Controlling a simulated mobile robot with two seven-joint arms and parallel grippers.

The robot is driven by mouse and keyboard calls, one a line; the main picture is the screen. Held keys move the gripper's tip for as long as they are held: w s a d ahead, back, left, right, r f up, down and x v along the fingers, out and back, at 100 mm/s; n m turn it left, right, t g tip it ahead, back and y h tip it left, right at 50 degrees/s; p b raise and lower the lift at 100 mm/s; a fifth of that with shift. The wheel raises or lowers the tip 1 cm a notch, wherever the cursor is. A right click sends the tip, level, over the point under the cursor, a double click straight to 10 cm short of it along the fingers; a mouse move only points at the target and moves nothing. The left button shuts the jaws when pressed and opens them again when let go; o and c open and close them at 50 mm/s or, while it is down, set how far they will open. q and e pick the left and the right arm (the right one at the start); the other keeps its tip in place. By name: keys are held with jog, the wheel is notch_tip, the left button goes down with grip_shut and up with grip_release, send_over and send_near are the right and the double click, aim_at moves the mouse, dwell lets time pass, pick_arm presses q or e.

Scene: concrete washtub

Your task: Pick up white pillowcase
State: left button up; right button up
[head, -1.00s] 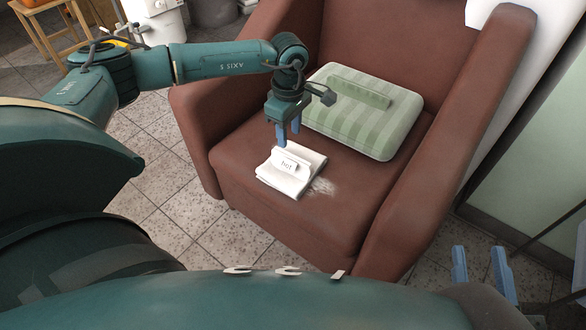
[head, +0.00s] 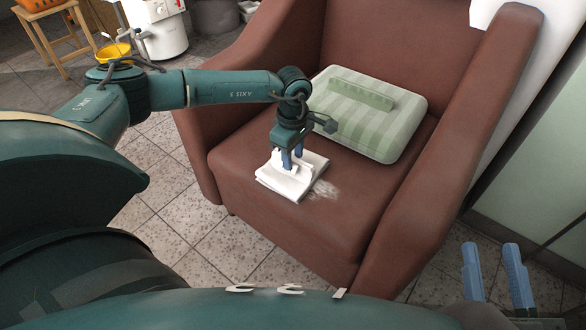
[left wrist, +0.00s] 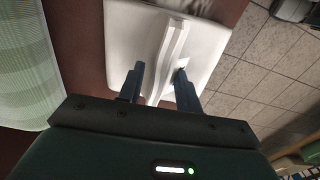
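The white pillowcase (head: 292,180) lies folded on the seat of the brown armchair, with a raised fold along its top. My left gripper (head: 292,163) is down at the pillowcase, its blue fingers pointing at the raised fold. In the left wrist view the pillowcase (left wrist: 207,38) fills the upper middle, and the raised fold runs between the two fingers of the left gripper (left wrist: 158,80). The fingers are apart, with a gap visible beside the fold. My right gripper (head: 497,275) is at the lower right, its blue fingers apart and empty, away from the chair.
The brown armchair (head: 235,180) has high arms on both sides. A green striped cushion (head: 390,125) lies on the seat behind the pillowcase. A white appliance (head: 160,30) and a wooden stool (head: 50,45) stand at the back left. Tiled floor (head: 190,225) is open left of the chair.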

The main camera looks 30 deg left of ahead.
pick_arm(q)
grip_shut()
jog(key=shift+r, duration=0.1)
dwell(0.4)
